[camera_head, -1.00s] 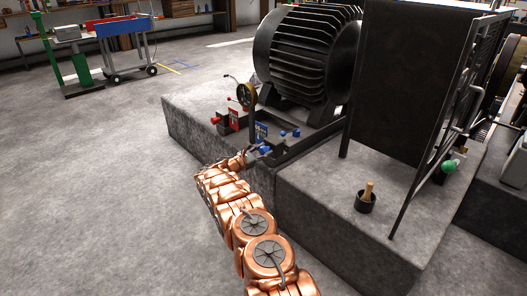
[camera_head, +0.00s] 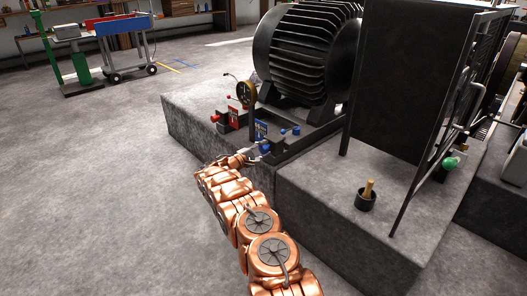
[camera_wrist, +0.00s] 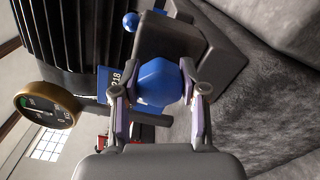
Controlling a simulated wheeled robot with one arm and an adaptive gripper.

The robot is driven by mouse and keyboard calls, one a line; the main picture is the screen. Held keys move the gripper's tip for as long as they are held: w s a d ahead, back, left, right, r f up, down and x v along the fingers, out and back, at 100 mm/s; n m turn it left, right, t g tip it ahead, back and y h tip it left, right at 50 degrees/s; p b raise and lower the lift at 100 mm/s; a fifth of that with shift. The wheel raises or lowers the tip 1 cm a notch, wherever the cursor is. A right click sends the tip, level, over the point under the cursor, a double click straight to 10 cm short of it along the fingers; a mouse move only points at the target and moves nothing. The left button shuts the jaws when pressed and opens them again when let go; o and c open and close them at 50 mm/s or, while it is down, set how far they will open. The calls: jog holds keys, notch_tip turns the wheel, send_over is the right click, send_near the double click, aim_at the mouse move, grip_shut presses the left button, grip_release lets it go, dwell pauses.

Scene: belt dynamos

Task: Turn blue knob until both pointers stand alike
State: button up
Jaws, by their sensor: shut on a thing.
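The blue knob (camera_wrist: 158,82) is faceted and sits between the two fingers of my gripper (camera_wrist: 160,95) in the wrist view. The fingers are shut on it, one on each side. In the head view my gripper (camera_head: 256,152) is at the near edge of the plinth, at the small blue knob (camera_head: 265,147). A round brass-rimmed dial (camera_wrist: 46,105) shows at the left of the wrist view, tilted, with a green patch on its dark face. The dial (camera_head: 245,94) also shows in the head view. Its pointers are too small to read.
A large black finned motor (camera_head: 310,50) stands behind the knob. A red valve block (camera_head: 229,120) and a blue plate (camera_head: 261,129) are close by. A dark upright panel (camera_head: 405,80) and a black cup (camera_head: 366,201) stand to the right.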

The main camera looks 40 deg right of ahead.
jog(key=m+b, duration=0.1)
jog(key=m, duration=0.2)
jog(key=m+b, duration=0.1)
jog(key=shift+f+m+b, duration=0.25)
jog(key=shift+m+b, duration=0.05)
jog(key=shift+b, duration=0.05)
jog(key=m+b, duration=0.4)
jog(key=shift+r+m+b, duration=0.1)
jog(key=shift+m+b, duration=0.35)
jog(key=shift+m, duration=0.15)
jog(key=shift+r, duration=0.1)
jog(key=o, duration=1.2)
jog(key=shift+c, duration=0.2)
jog(key=a, duration=1.2)
